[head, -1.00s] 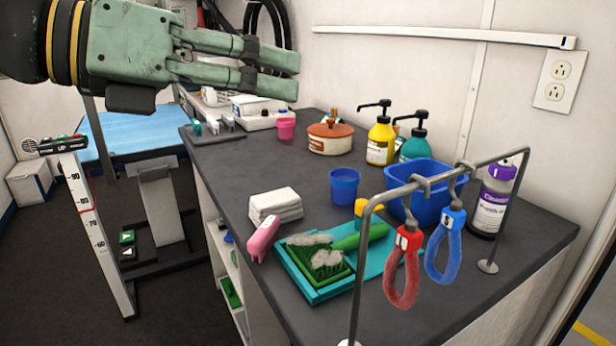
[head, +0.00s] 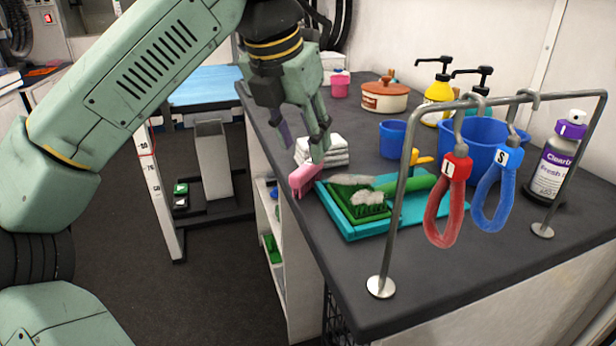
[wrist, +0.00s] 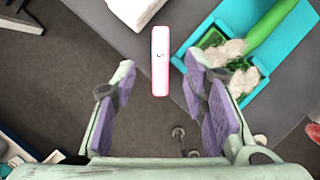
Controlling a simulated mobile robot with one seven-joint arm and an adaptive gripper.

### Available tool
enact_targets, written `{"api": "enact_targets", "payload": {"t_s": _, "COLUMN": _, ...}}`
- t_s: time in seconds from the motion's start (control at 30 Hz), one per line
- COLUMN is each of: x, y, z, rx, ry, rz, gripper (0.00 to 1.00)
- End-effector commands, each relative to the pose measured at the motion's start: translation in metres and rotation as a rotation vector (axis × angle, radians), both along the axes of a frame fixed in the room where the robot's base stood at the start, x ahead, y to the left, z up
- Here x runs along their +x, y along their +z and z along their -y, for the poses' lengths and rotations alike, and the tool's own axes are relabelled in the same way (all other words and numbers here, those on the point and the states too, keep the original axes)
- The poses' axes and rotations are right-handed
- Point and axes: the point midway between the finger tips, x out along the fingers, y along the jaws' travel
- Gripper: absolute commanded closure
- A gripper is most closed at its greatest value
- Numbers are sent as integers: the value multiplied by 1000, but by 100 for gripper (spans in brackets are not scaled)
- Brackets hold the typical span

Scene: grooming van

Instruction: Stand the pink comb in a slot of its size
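The pink comb (head: 306,179) is at the left edge of the dark counter, beside the folded towels. In the wrist view the pink comb (wrist: 160,58) is a narrow upright bar marked S, and its near end reaches the counter edge. My gripper (head: 303,150) points down just above it. The wrist view shows my gripper (wrist: 159,72) open, with purple-padded fingers apart on either side of the comb's outline; I see no contact. No slot of the comb's size can be made out now; my arm covers the far left end of the counter.
A teal tray (head: 336,222) with a green brush and grey fluff lies right of the comb. White towels (head: 325,150) are behind it. A metal rail (head: 400,200) with red and blue loops stands at the front. A blue cup (head: 392,138) and blue tub (head: 462,143) stand farther right.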

Motion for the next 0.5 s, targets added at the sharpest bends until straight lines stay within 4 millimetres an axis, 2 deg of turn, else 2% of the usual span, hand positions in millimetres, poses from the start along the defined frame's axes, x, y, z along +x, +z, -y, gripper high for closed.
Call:
{"api": "enact_targets", "payload": {"t_s": 0.3, "x": 10, "y": -42, "z": 7, "rx": -3, "ry": -3, "rz": -1, "gripper": 60}}
{"api": "enact_targets", "payload": {"t_s": 0.5, "x": 12, "y": -45, "z": 8, "rx": -2, "ry": -3, "rz": 0, "gripper": 60}}
